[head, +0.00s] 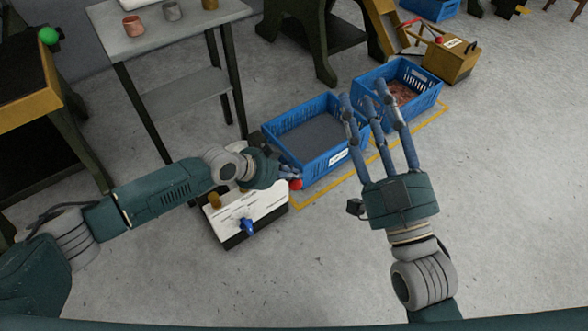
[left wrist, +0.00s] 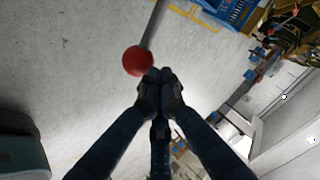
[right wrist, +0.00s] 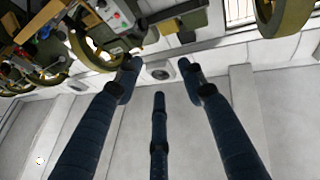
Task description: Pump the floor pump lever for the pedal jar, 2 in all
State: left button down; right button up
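The floor pump (head: 262,207) is a white-topped box with a dark base on the floor, with a blue fitting (head: 247,226) on its front and an ochre knob (head: 215,200) on top. Its lever ends in a red ball knob (head: 296,185), also seen on a grey rod in the left wrist view (left wrist: 137,60). My left gripper (head: 288,172) is beside the red knob, fingertips together; the left wrist view shows them (left wrist: 160,78) just beside the knob, not around it. Contact cannot be told. My right gripper (head: 370,105) is raised, open and empty. I cannot identify the pedal jar.
Two blue crates (head: 335,160) (head: 437,92) stand behind the pump inside a yellow floor line. A grey table (head: 165,45) with small cups is at the upper left. A yellow box (head: 450,62) is at the upper right. Floor at the right is clear.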

pick_arm(q)
jog(key=shift+s+f+b, duration=0.25)
jog(key=shift+f+b, duration=0.1)
jog(key=shift+f, duration=0.35)
pick_arm(e)
jog(key=shift+s+r+t+y, duration=0.1)
jog(key=shift+s+r+t, duration=0.25)
jog(key=shift+r, duration=0.2)
jog(key=shift+s+r+t+y, duration=0.1)
jog(key=shift+s+r+t, duration=0.2)
jog(key=shift+r, duration=0.3)
jog(key=shift+s+r+t+y, duration=0.1)
jog(key=shift+s+r+t, duration=0.2)
jog(key=shift+r, duration=0.25)
dwell(0.9)
pick_arm(q)
jog(key=shift+f+b, duration=0.3)
jog(key=shift+f, duration=0.1)
pick_arm(e)
jog(key=shift+s+d+r+t+y, duration=0.1)
jog(key=shift+s+r+t+y, duration=0.1)
jog(key=shift+s+r+t, duration=0.35)
jog(key=shift+s+d+r+t+y, duration=0.1)
jog(key=shift+s+r+t+y, duration=0.1)
jog(key=shift+s+r, duration=0.35)
dwell(1.4)
jog(key=shift+w+a+r, duration=0.1)
jog(key=shift+w+r, duration=0.05)
jog(key=shift+w, duration=0.05)
